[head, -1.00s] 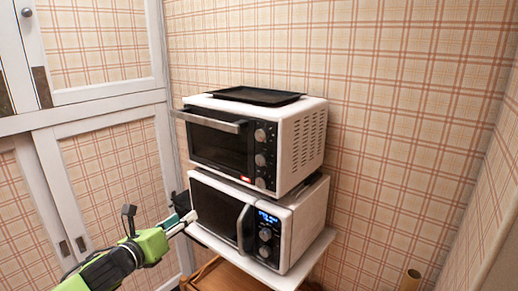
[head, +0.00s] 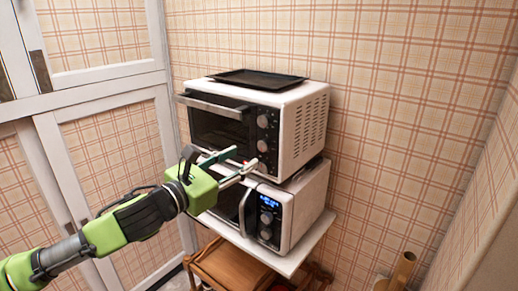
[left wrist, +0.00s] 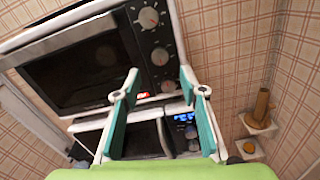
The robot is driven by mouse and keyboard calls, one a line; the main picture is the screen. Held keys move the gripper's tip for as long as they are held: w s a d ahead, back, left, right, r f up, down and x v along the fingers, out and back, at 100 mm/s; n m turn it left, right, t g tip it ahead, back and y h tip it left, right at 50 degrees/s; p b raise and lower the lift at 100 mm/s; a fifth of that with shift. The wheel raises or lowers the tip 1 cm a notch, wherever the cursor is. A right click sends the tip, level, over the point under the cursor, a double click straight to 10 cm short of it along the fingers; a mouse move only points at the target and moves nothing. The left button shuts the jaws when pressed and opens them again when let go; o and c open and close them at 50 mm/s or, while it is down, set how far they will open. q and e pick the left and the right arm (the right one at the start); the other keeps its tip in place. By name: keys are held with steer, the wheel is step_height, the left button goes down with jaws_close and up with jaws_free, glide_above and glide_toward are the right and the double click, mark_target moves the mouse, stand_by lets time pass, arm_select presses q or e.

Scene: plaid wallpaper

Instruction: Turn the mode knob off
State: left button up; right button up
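A white toaster oven (head: 305,120) with a black front stands on top of a white microwave (head: 305,210). Down the oven's right side run a top knob (head: 263,121), a middle knob (head: 263,145) and a bottom knob (head: 262,170); I cannot read which is the mode knob. My left gripper (head: 245,158) is open and empty in front of the oven, close to the lower knobs. In the left wrist view my left gripper (left wrist: 159,75) has its green fingers apart, with the bottom knob (left wrist: 168,86) between them and the middle knob (left wrist: 160,57) just above. My right gripper is not in view.
A black tray (head: 255,79) lies on the oven. The oven door handle (head: 210,106) sticks out left of the knobs. The microwave has its own knobs and a lit display (head: 269,201). A wooden cart (head: 230,268) stands below, white cabinets (head: 115,110) to the left.

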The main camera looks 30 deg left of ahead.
mark_target(261, 147)
arm_select(q)
steer(key=shift+w+d+b, duration=0.2)
steer(key=shift+w+b, duration=0.5)
steer(key=shift+w, duration=2.1)
steer(key=shift+w+d+r+p, duration=0.1)
steer(key=shift+w+d+p, duration=0.1)
steer(key=shift+w, duration=0.2)
steer(key=shift+w+d+r+p, duration=0.1)
steer(key=shift+w+p, duration=0.05)
steer(key=shift+w, duration=0.2)
steer(key=shift+w+a+f, duration=0.1)
steer(key=shift+w+a, duration=0.05)
steer(key=shift+w, duration=0.35)
jaws_close()
